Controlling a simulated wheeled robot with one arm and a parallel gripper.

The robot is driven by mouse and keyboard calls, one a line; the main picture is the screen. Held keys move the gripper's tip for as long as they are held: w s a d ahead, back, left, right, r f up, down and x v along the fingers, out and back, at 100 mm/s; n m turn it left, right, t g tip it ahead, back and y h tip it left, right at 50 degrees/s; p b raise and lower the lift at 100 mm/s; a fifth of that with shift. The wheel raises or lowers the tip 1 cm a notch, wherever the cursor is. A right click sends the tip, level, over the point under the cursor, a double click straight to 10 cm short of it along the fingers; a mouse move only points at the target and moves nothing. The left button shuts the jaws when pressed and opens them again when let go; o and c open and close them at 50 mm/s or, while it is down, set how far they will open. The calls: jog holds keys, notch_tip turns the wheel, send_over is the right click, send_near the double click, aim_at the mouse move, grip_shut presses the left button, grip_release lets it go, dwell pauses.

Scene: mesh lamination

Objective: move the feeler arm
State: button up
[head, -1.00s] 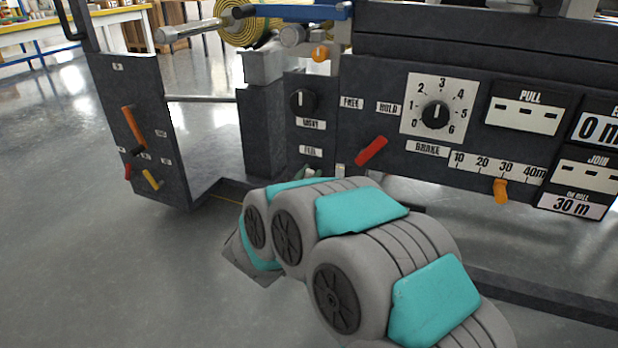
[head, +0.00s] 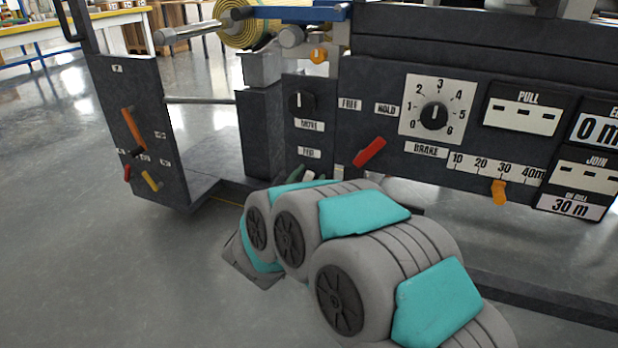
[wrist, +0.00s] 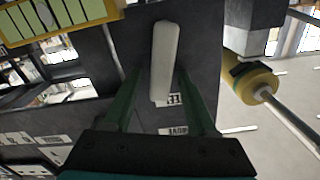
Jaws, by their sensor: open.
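A pale, rounded bar (wrist: 165,60), which appears to be the feeler arm, stands out against the dark panel in the wrist view. Its lower end partly covers a small upside-down label that starts "FEE". My gripper (wrist: 159,72) is open, with one dark green finger on each side of the bar. I see gaps between the fingers and the bar, and cannot tell whether they touch it. In the head view my own arm hides most of this spot, below the MOVE label (head: 310,126).
A black knob (head: 301,102) sits above that label. A red lever (head: 369,152), a brake dial (head: 434,115) and an orange slider (head: 499,191) are to the right. A side panel with small levers (head: 134,128) stands left. A yellow roll (wrist: 250,82) is at the wrist view's right.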

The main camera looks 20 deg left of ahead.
jog(key=s+p, duration=0.1)
jog(key=s, duration=0.6)
jog(key=shift+s+a, duration=0.3)
jog(key=shift+s, duration=0.1)
jog(key=s+d+r+n+g+y+p, duration=0.1)
jog(key=d+r+n+g+y+p, duration=0.3)
jog(key=d+r+g+y+p, duration=0.25)
jog(key=s+d+g+h+p, duration=0.2)
jog(key=s+d+g, duration=0.4)
jog(key=s+d, duration=0.9)
jog(key=s+d+r+g+h+p, duration=0.1)
jog(key=s+d+g+h+p, duration=0.2)
jog(key=s+d+g, duration=0.4)
jog(key=s+d, duration=0.9)
jog(key=s, duration=0.4)
